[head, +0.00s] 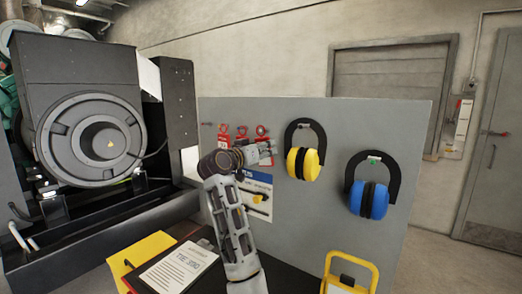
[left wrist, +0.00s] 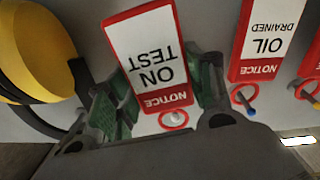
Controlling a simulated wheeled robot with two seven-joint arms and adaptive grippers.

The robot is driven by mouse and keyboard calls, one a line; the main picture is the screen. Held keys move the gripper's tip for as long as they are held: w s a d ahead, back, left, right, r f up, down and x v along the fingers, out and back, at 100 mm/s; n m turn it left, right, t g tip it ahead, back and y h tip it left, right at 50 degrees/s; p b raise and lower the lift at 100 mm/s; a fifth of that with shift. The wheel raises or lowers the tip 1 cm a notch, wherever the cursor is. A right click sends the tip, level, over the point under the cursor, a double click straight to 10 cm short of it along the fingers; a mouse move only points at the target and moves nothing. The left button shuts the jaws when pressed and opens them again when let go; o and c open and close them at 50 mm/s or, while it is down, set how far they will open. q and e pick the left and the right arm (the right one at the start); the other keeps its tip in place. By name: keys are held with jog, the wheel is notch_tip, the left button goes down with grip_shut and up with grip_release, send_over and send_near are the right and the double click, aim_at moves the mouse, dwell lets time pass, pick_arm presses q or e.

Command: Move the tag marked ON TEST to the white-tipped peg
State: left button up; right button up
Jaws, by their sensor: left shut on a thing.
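The ON TEST tag (left wrist: 157,62), red and white, shows upside down in the left wrist view. My left gripper (head: 268,150) is shut on it, with a green-padded finger at each side, in front of the grey board (head: 325,225). The tag's ring (left wrist: 174,119) surrounds a pale white tip; I cannot tell whether it rests on that peg. The OIL DRAINED tag (left wrist: 268,38) hangs beside it by a red ring at a blue-tipped peg (left wrist: 250,110). A further red tag (left wrist: 312,60) is cut off by the picture edge. My right gripper is not in view.
Yellow earmuffs (head: 303,163) hang just right of my left gripper, and blue earmuffs (head: 369,199) farther right. A genset (head: 95,140) stands at the left. A clipboard (head: 178,268) lies below, and a yellow frame (head: 349,262) stands at the lower right.

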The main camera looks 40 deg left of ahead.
pick_arm(q)
jog(key=shift+w, duration=0.6)
jog(key=shift+w+a+f, duration=0.1)
jog(key=shift+w+f, duration=0.3)
jog(key=shift+w, duration=0.1)
jog(key=shift+w+f, duration=0.1)
jog(key=shift+w, duration=0.1)
jog(key=o, duration=1)
jog(key=shift+s, duration=0.1)
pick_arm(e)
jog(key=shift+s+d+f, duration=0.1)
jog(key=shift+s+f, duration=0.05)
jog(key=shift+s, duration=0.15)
